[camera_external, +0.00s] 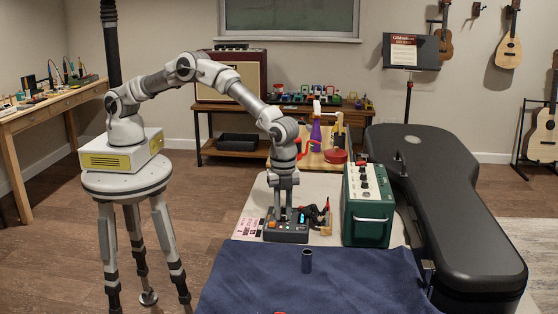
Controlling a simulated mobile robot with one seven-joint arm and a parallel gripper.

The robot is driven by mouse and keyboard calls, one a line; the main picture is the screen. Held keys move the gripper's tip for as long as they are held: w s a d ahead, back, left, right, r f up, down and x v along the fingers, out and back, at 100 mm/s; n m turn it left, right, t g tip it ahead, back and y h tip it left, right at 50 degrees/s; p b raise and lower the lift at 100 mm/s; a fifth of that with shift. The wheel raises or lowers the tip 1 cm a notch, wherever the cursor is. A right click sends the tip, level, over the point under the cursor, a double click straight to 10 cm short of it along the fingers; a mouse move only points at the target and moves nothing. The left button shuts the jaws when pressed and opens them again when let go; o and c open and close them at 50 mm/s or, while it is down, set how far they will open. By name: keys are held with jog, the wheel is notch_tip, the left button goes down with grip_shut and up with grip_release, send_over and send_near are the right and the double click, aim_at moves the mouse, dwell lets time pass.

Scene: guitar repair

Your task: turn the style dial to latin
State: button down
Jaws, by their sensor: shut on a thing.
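A small dark grey device (288,237) with an orange light and several coloured controls lies on the pale table top. My gripper (288,218) points straight down over it, with its fingertips at the device's top face. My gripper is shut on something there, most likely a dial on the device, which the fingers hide. The word latin and the dial's markings are too small to read in this view.
A green amplifier (368,222) with a white panel stands right of the device, and a black guitar case (450,215) lies beyond it.

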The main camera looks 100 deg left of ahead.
aim_at(283, 215)
jog(key=shift+m, duration=0.4)
jog(key=c, duration=0.8)
grip_release()
jog(key=shift+o, duration=0.2)
notch_tip(283, 215, up, 18)
jog(key=p, duration=0.2)
jog(key=shift+f, duration=0.25)
